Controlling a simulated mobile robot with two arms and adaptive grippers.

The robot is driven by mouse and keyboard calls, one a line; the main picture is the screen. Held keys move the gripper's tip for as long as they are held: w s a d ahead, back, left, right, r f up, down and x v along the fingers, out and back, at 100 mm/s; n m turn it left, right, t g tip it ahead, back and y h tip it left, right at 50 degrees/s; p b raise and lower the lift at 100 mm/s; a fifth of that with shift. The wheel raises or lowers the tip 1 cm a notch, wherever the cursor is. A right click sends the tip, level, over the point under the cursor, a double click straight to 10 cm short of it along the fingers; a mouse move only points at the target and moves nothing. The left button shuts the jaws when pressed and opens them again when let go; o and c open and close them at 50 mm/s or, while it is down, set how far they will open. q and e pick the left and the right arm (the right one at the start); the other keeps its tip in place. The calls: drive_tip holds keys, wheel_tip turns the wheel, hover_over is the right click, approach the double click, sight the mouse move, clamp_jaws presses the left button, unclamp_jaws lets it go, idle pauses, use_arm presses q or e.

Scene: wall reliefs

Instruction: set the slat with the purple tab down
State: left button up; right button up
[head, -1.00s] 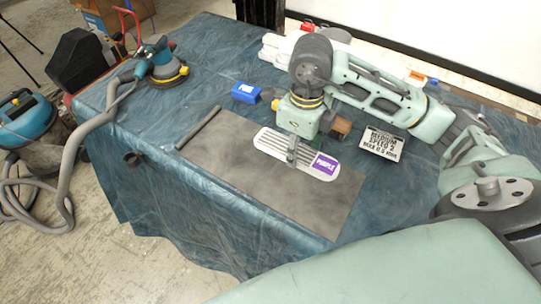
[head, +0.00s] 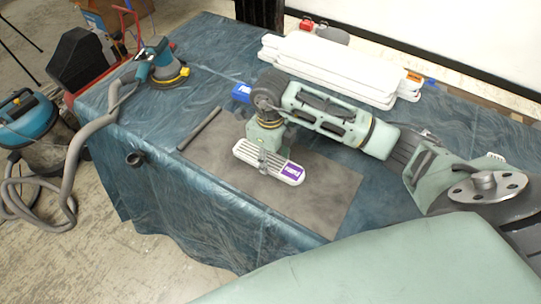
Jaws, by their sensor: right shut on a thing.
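The slat with the purple tab (head: 269,162) is a pale, ribbed, round-ended strip over the grey mat (head: 325,196) on the blue-covered table. Its purple tab (head: 291,169) is at the right end and carries white lettering. My right gripper (head: 263,160) is shut on the middle of the slat, coming from behind it. Whether the slat touches the mat or hangs just above it, I cannot tell. My left gripper is out of view.
A grey bar (head: 199,129) lies along the mat's left edge. A blue block (head: 241,92) is behind my right wrist. Stacked white panels (head: 340,65) lie at the back. A sander (head: 160,66) with a hose stands at the far left. The mat's right part is bare.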

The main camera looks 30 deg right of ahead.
sight(271, 161)
drive_tip(key=shift+f, duration=0.2)
drive_tip(key=o, duration=1.3)
drive_tip(key=shift+c, duration=0.2)
drive_tip(key=shift+r, duration=0.1)
drive_tip(key=shift+r, duration=0.45)
wheel_tip(271, 161, up, 11)
drive_tip(key=b, duration=0.1)
drive_tip(key=shift+r+b, duration=0.2)
drive_tip(key=shift+b, duration=0.2)
